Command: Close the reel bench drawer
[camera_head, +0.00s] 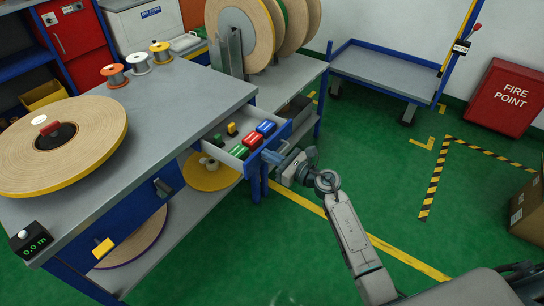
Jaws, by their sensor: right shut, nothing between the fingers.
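The reel bench (175,110) has a grey top with a large tape reel (95,150) on it. Its drawer (222,153) stands open, pulled out toward the right, and its blue front (285,131) faces my arm. Red, blue, green and yellow small items lie inside the drawer. My right gripper (270,156) is shut and empty, with its tips at the outer face of the drawer front. I cannot tell whether they touch it. The gripper covers part of the front, and any handle there is hidden. My left gripper is not in view.
Several spools (137,63) stand at the bench's back edge. Upright reels (245,30) stand behind the drawer. A blue-framed trolley (385,72), a red fire point box (508,97) and a cardboard box (528,212) stand farther right. Green floor between them is clear.

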